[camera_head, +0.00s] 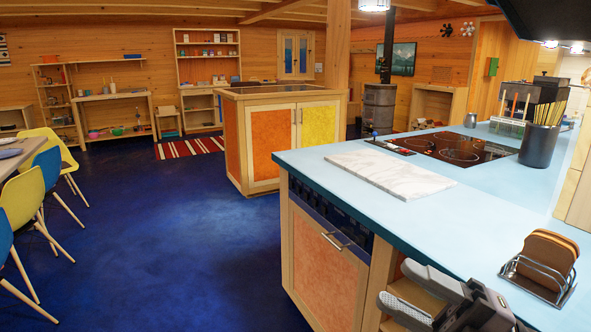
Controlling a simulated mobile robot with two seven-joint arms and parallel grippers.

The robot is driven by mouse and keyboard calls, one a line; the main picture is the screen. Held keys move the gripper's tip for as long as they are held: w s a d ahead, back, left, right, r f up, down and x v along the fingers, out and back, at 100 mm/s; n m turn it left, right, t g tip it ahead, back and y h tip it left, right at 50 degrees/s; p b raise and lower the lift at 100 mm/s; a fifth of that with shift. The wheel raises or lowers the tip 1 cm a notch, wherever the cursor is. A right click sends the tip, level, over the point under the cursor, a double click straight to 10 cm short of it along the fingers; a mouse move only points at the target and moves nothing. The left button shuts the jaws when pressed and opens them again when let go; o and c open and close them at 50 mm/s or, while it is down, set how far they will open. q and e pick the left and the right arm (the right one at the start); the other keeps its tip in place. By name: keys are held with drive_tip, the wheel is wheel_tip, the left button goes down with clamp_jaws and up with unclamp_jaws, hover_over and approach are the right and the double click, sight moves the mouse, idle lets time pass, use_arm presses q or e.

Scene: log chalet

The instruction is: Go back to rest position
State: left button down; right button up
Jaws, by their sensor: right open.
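My right gripper (391,285) is at the bottom right, in front of the counter's near edge. Its two grey fingers point left and stand apart, with nothing seen between them. It is beside the light blue countertop (330,150) and left of a metal toast rack (535,282) holding slices of bread (548,255). My left gripper is not in view.
The counter bears a marble board (390,172), a black cooktop (455,149) and a dark utensil pot (539,146). A wooden island (280,135) stands behind. Yellow and blue chairs (25,195) are at left. The blue floor (170,240) between is clear.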

drive_tip(key=w+d+f+m+t+h+p, duration=0.1)
drive_tip(key=d+f+m+t+h, duration=0.3)
drive_tip(key=f+m+h, duration=0.5)
drive_tip(key=w+d+f+m+t+h, duration=0.1)
drive_tip(key=f+m+t+h, duration=0.45)
drive_tip(key=f+m, duration=0.4)
drive_tip(key=s+f+m+g+h, duration=0.2)
drive_tip(key=s+f+m, duration=0.3)
drive_tip(key=f, duration=0.4)
drive_tip(key=s+d+f+m+g+h, duration=0.1)
drive_tip(key=s+f+m+g+h, duration=0.1)
drive_tip(key=s+f+m+g, duration=0.3)
drive_tip(key=s+f, duration=0.3)
drive_tip(key=f, duration=0.1)
drive_tip(key=shift+s+p, duration=0.15)
drive_tip(key=shift+p, duration=0.25)
drive_tip(key=shift+h, duration=0.25)
